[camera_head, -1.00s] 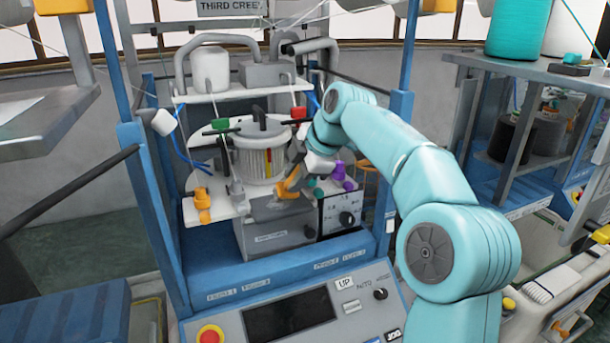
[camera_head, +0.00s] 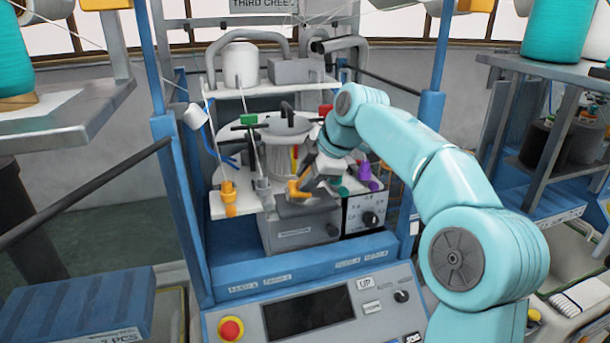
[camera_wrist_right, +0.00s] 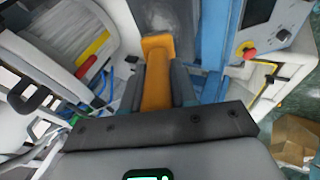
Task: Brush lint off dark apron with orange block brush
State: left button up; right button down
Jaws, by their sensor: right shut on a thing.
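My right gripper (camera_head: 306,178) is shut on the orange brush (camera_head: 294,191), in front of the drum of the knitting machine and above its grey box. The right wrist view shows the brush (camera_wrist_right: 157,80) between the two dark fingers, pointing away from the wrist. Whether its far end touches anything I cannot tell. The grey metal drum (camera_head: 281,160) stands behind the gripper, partly hidden by it. I cannot single out the dark apron or any lint with certainty. My left gripper is not in view.
Blue posts (camera_head: 428,150) flank the machine. A yellow-orange fitting (camera_head: 230,198) is left of the gripper, and a purple one (camera_head: 367,177) to its right. A control panel (camera_head: 330,302) with a red button (camera_head: 231,329) lies in front. Shelves with cones (camera_head: 560,30) stand right.

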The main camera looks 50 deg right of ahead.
jog(key=shift+s+d, duration=0.25)
jog(key=shift+d, duration=0.2)
jog(key=shift+s+d, duration=0.55)
jog(key=shift+d, duration=0.55)
jog(key=shift+s+d, duration=0.8)
jog(key=shift+d, duration=0.3)
jog(key=shift+w+a+f, duration=0.1)
jog(key=shift+w+a, duration=0.2)
jog(key=shift+a, duration=0.25)
jog(key=shift+w+a, duration=0.3)
jog(key=shift+a, duration=0.2)
jog(key=shift+w+a, duration=0.2)
jog(key=shift+a, duration=0.3)
jog(key=shift+w+a, duration=0.5)
jog(key=shift+a, duration=0.35)
jog(key=shift+w+a, duration=0.5)
jog(key=shift+a, duration=0.3)
